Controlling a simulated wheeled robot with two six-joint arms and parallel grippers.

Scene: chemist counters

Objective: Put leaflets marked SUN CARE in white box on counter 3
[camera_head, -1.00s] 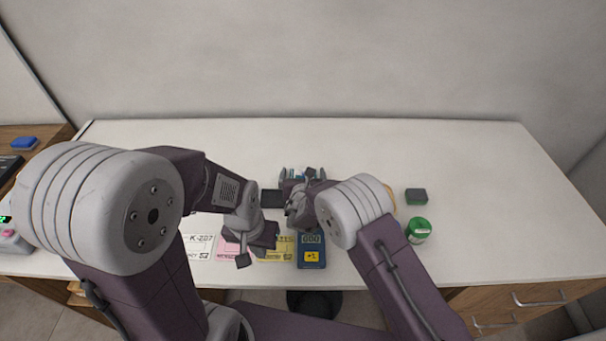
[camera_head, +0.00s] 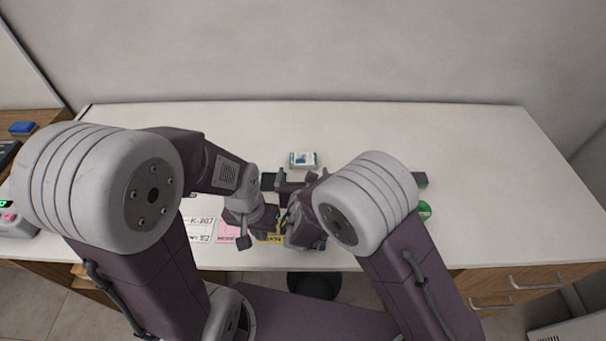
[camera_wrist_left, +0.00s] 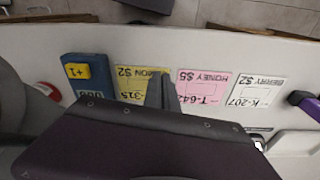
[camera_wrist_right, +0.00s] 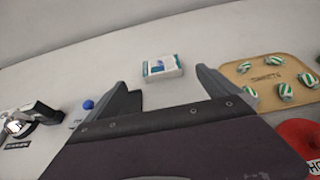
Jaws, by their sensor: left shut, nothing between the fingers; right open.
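A small white block with teal and blue print (camera_head: 303,160), a leaflet stack or a box, lies on the white counter (camera_head: 450,140). It also shows in the right wrist view (camera_wrist_right: 162,67); its words are too small to read. My right gripper (camera_head: 303,174) is open and empty, just on the near side of this block, with its fingers (camera_wrist_right: 162,80) pointing toward it. My left gripper (camera_head: 243,243) is shut and empty, low over the price cards near the front edge; its fingers (camera_wrist_left: 158,85) show closed. I cannot make out any SUN CARE mark or a separate white box.
White K-207 (camera_wrist_left: 258,97), pink (camera_wrist_left: 204,88) and yellow (camera_wrist_left: 133,82) price cards lie beside a blue "+1" counter (camera_wrist_left: 87,80). A tan sweets board (camera_wrist_right: 255,75) and red round thing (camera_wrist_right: 300,140) lie right. The back of the counter is clear.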

